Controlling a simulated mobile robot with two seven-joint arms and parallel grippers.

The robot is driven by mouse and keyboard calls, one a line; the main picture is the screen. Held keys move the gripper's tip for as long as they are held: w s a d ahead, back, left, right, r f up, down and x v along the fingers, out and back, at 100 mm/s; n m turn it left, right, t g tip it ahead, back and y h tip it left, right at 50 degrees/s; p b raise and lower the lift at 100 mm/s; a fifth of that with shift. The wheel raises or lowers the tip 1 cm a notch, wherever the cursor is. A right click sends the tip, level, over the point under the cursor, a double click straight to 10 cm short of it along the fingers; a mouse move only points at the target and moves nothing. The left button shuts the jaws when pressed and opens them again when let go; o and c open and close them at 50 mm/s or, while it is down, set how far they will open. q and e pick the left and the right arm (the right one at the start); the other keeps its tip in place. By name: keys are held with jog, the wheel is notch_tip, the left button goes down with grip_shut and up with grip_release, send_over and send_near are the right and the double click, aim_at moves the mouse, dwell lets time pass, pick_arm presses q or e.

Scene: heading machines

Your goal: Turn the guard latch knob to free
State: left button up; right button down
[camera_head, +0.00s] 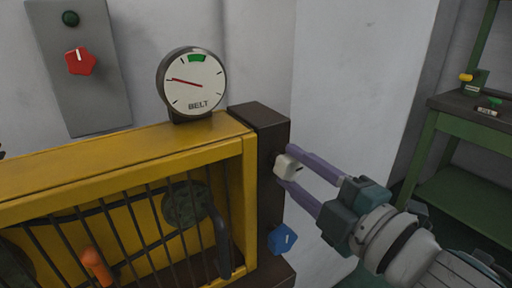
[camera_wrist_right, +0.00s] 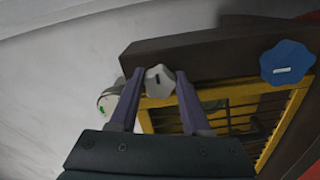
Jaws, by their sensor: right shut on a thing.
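A white lobed knob (camera_head: 287,166) sits on the dark post (camera_head: 262,122) at the right end of the yellow guard frame (camera_head: 140,152). My right gripper (camera_head: 288,163) comes in from the right with its purple fingers shut on this knob. In the right wrist view the white knob (camera_wrist_right: 158,80) sits between the two fingertips (camera_wrist_right: 158,75) and shows a dark, nearly upright mark. A blue lobed knob (camera_head: 282,238) with a white mark is lower on the same post; it also shows in the right wrist view (camera_wrist_right: 287,62). My left gripper is not in view.
The BELT gauge (camera_head: 194,82) stands on the yellow frame, its needle pointing left. A grey panel (camera_head: 92,104) with a red knob (camera_head: 80,61) is on the wall. Behind dark bars are an orange handle (camera_head: 96,266) and a pulley. A green bench (camera_head: 475,125) stands at right.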

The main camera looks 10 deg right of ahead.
dwell(0.5)
jog(key=shift+c, duration=1.8)
grip_release()
jog(key=shift+s, duration=0.1)
jog(key=v, duration=0.9)
jog(key=shift+s+d, duration=0.15)
jog(key=shift+s, duration=0.2)
jog(key=shift+r, duration=0.1)
